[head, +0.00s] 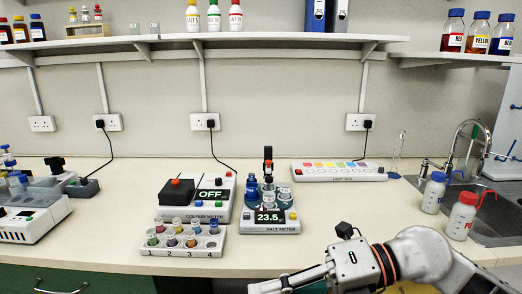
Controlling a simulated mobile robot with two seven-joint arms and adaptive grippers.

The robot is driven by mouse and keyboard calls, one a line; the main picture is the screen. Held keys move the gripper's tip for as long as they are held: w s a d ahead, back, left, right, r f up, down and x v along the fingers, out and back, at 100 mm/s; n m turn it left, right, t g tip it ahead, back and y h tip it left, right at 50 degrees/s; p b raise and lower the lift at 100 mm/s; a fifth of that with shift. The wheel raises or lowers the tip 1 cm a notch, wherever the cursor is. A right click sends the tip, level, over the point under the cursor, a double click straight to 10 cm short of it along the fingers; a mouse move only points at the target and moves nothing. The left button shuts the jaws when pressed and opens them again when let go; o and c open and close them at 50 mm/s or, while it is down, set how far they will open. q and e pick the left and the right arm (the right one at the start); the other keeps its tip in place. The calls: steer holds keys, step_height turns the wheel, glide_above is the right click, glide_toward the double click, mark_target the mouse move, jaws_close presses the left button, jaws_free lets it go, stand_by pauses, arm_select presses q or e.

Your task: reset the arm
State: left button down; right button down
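My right arm comes in from the lower right, over the bench's front edge. Its gripper (268,287) points left, low in the picture in front of the salt meter (270,228). The lower part of the gripper is cut off by the picture's bottom edge, so I cannot tell how far its fingers are apart. I see nothing held in it. My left arm and gripper are not in view.
A rack of small vials (183,242) stands near the front edge, left of the salt meter. The colour meter (212,194) is behind it. A light box (338,173) lies farther back. Blue-capped (434,192) and red-capped (461,216) wash bottles stand beside the sink (490,226).

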steer(key=w+d+m+t+y, duration=0.1)
steer(key=w+m+t+y, duration=0.5)
steer(key=m+t, duration=0.45)
steer(key=w+d+f+m+t+h, duration=0.2)
steer(key=d+f+m+t+h, duration=0.3)
steer(key=f+m, duration=0.35)
steer(key=w+d+f+m+t+h, duration=0.2)
steer(key=d+f+m+h, duration=0.35)
steer(key=f+m, duration=0.3)
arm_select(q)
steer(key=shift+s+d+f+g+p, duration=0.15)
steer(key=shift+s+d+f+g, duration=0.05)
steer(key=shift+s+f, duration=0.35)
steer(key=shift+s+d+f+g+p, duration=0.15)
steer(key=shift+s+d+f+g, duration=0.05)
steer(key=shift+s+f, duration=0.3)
arm_select(e)
steer(key=s+d+f+m+g+h, duration=0.3)
steer(key=s+f, duration=0.5)
steer(key=f, duration=0.5)
steer(key=s+d+f+m+g+h, duration=0.3)
steer(key=s+d+f+m+h, duration=0.2)
steer(key=f, duration=0.9)
steer(key=s, duration=0.3)
steer(key=shift+s, duration=0.4)
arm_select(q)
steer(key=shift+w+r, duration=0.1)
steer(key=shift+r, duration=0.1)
